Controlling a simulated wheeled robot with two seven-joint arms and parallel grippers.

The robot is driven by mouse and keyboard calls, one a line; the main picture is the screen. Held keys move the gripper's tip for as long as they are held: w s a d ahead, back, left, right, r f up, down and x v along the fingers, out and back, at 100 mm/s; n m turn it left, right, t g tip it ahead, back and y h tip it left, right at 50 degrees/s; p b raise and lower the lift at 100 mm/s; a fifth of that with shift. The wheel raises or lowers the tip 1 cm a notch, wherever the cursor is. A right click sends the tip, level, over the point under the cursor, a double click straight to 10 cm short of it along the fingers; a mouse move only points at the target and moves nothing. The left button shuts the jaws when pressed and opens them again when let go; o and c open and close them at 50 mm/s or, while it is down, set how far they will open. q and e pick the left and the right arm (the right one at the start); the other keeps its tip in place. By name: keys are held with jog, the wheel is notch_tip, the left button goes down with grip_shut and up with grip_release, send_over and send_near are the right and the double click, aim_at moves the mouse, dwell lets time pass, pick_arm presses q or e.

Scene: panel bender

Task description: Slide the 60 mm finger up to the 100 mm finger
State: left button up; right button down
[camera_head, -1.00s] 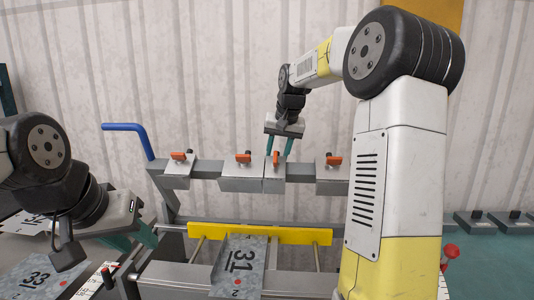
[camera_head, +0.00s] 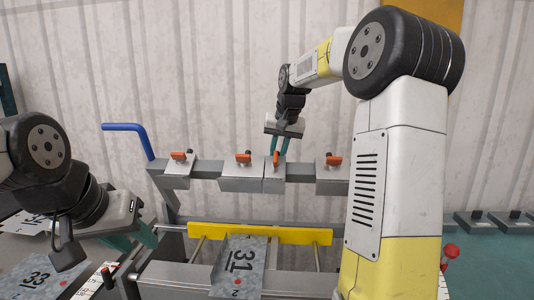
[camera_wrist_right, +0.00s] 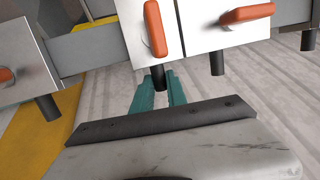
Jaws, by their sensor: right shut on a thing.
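The narrow finger that I take for the 60 mm finger (camera_head: 273,180) hangs on the grey beam, with an orange lever on it. The wider finger that I take for the 100 mm finger (camera_head: 240,181) is just left of it; their edges look to meet, and any small gap cannot be told. No size marks are readable. My right gripper (camera_head: 281,146) is shut on the narrow finger at its top. In the right wrist view its teal fingers (camera_wrist_right: 157,95) close at that finger's dark pin (camera_wrist_right: 158,77). My left gripper (camera_head: 133,241) is open and empty at lower left.
Another finger (camera_head: 180,168) sits farther left on the beam (camera_head: 206,168), and one (camera_head: 332,182) to the right past a short gap. A yellow bar (camera_head: 260,234) and a metal sheet marked 31 (camera_head: 238,262) lie below. My right arm hides the beam's right end.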

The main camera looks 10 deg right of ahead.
dwell(0.6)
jog(key=s+d, duration=0.2)
jog(key=d, duration=0.6)
jog(key=shift+s, duration=0.15)
jog(key=c, duration=1.3)
grip_release()
jog(key=v, duration=0.7)
jog(key=shift+s+r, duration=0.2)
jog(key=shift+r, duration=0.15)
